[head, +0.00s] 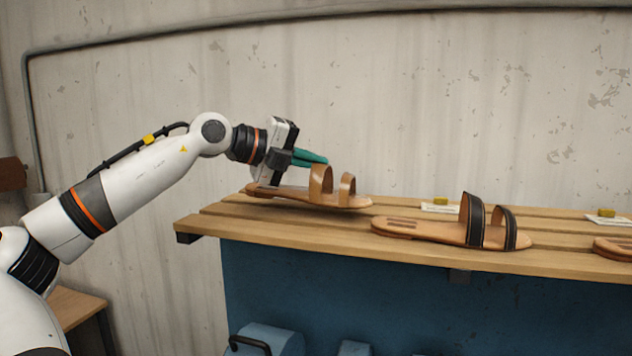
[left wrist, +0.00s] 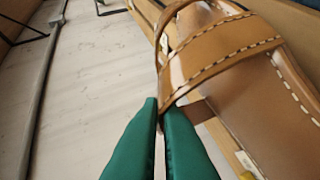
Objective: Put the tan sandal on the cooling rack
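The tan sandal (head: 305,196), with two plain tan straps, is at the left end of a slatted wooden rack (head: 300,232) in the head view. I cannot tell whether its sole touches the slats. My left gripper (head: 322,160), with green fingers, is at the sandal's straps. In the left wrist view the fingers (left wrist: 161,108) are close together with the stitched strap edge of the tan sandal (left wrist: 225,62) between their tips, so they look shut on it. My right gripper is out of view.
A sandal with dark straps (head: 440,232) lies right of the tan one, and part of another (head: 615,248) shows at the right edge. A concrete wall (head: 420,90) stands behind the rack.

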